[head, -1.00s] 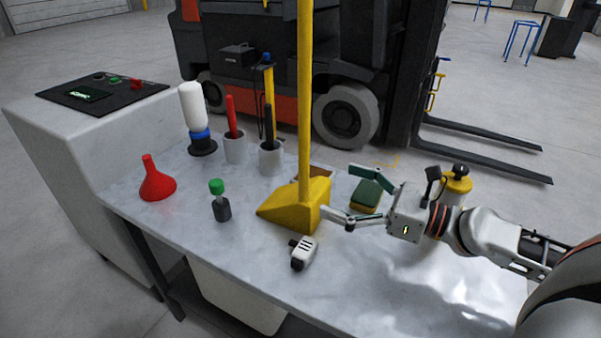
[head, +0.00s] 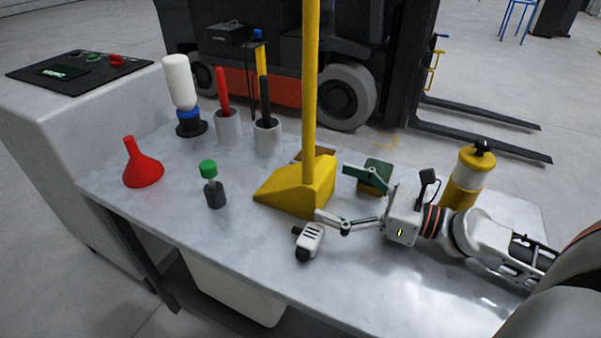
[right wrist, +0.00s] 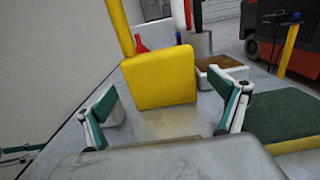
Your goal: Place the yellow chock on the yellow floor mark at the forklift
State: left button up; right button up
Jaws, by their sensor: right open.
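The yellow chock (head: 297,190) is a wedge with a tall yellow pole standing up from it, on the grey table. My right gripper (head: 341,200) is open just to the right of the chock. In the right wrist view the chock (right wrist: 160,78) stands between and beyond the spread fingers of the right gripper (right wrist: 165,118), with a gap in front of it. The yellow floor mark (head: 388,143) shows in part on the floor by the front wheel of the forklift (head: 347,95). My left gripper is not in view.
A green and yellow sponge (head: 375,176) lies behind the right gripper, and a yellow-white canister (head: 467,177) stands to the right. A small white tool (head: 310,238) lies in front. The red funnel (head: 143,172), green-capped bottle (head: 214,190) and tool cups (head: 267,138) stand left.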

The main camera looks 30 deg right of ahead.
aim_at(293, 174)
jog(key=shift+x, duration=2.75)
jog(key=c, duration=2.2)
jog(key=shift+r, duration=0.35)
